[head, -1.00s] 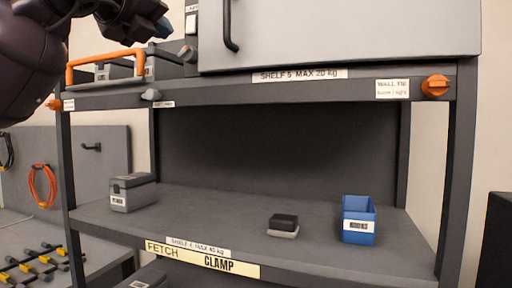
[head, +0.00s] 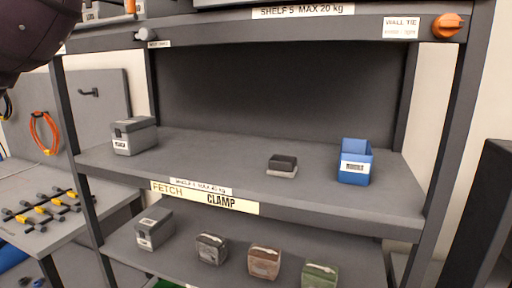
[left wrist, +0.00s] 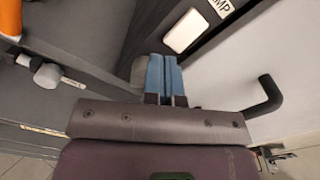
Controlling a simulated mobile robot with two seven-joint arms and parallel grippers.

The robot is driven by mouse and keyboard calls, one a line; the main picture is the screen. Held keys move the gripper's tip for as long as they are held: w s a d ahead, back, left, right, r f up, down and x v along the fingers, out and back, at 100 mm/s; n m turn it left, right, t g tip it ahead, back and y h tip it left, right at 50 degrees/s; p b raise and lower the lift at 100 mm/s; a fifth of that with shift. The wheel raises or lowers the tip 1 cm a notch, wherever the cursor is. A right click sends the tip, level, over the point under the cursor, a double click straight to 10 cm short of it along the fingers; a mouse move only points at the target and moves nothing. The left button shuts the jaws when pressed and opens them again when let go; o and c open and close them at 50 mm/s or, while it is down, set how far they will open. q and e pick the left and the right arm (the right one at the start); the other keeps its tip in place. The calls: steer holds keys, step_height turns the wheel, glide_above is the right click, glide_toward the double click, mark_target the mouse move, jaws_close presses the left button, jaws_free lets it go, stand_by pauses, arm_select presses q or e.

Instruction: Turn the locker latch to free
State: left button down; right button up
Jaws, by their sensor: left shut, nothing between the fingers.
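The locker's pale door (left wrist: 228,65) fills the right of the left wrist view, with a dark bar handle (left wrist: 268,97). In the head view only the locker's bottom edge shows at the top. My left gripper (left wrist: 163,58) has blue fingers pressed together with nothing between them, pointing at the dark frame left of the door. A grey rounded piece (left wrist: 138,70), maybe the latch, is partly hidden behind the fingers; I cannot tell whether they touch it or how it is turned. My right gripper is in neither view.
A grey knob (left wrist: 47,75) sits on the shelf beam, and an orange knob (head: 447,26) is at its right end. A white rounded switch (left wrist: 187,32) is beside the fingers. A blue bin (head: 355,165) and grey box (head: 134,137) stand on the shelf below.

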arm_select(q)
steer(key=shift+f+b, duration=0.25)
steer(key=shift+b, duration=0.1)
stand_by(0.5)
steer(key=shift+f, duration=0.1)
stand_by(0.6)
steer(key=shift+a+b, duration=0.15)
steer(key=shift+b, duration=0.45)
steer(key=shift+w+a+f+b, duration=0.15)
steer(key=shift+a+b, duration=0.1)
steer(key=shift+b, duration=0.25)
steer(key=shift+w+a+f+b, duration=0.1)
steer(key=shift+a+b, duration=0.1)
steer(key=shift+b, duration=0.25)
